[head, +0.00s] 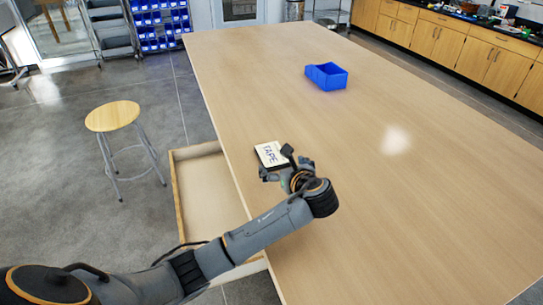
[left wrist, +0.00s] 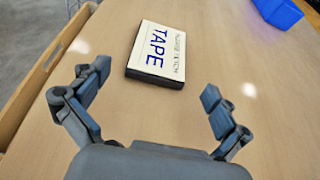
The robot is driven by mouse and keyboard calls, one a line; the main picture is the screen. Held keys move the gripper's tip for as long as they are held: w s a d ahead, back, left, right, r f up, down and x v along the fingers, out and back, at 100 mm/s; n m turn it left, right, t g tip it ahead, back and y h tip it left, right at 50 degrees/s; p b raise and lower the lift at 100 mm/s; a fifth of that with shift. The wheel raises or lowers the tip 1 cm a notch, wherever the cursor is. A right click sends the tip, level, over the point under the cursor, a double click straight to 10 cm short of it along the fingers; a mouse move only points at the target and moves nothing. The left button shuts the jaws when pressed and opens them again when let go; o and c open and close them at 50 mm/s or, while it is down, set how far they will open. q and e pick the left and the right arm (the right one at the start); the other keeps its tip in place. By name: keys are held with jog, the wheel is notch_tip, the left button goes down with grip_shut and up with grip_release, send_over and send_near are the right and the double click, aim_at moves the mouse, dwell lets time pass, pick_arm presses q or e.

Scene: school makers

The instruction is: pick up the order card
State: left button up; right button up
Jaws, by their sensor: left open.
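The order card (head: 268,154) is a small white-faced block with dark edges and the word "TAPE" in blue. It lies flat on the wooden table (head: 370,200) near its left edge. It also shows in the left wrist view (left wrist: 158,52), at the top centre. My left gripper (head: 277,163) is at the card's near side in the head view, above the table. In the left wrist view its two fingers (left wrist: 152,95) are spread wide and empty, with the card ahead of and between them. My right gripper does not show.
A blue bin (head: 327,76) stands farther back on the table. An open wooden drawer (head: 203,190) juts out from the table's left side. A round stool (head: 112,116) stands on the floor to the left. The rest of the tabletop is clear.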

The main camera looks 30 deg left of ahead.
aim_at(274, 159)
pick_arm(q)
jog(key=x, duration=0.4)
jog(key=shift+w+a+p, duration=0.1)
jog(key=shift+a+p, duration=0.2)
jog(key=shift+p, duration=0.05)
jog(key=shift+w+a+f, duration=0.1)
jog(key=shift+w+a, duration=0.1)
jog(key=shift+c, duration=0.8)
jog(key=shift+s+d, duration=0.1)
jog(key=c, duration=1)
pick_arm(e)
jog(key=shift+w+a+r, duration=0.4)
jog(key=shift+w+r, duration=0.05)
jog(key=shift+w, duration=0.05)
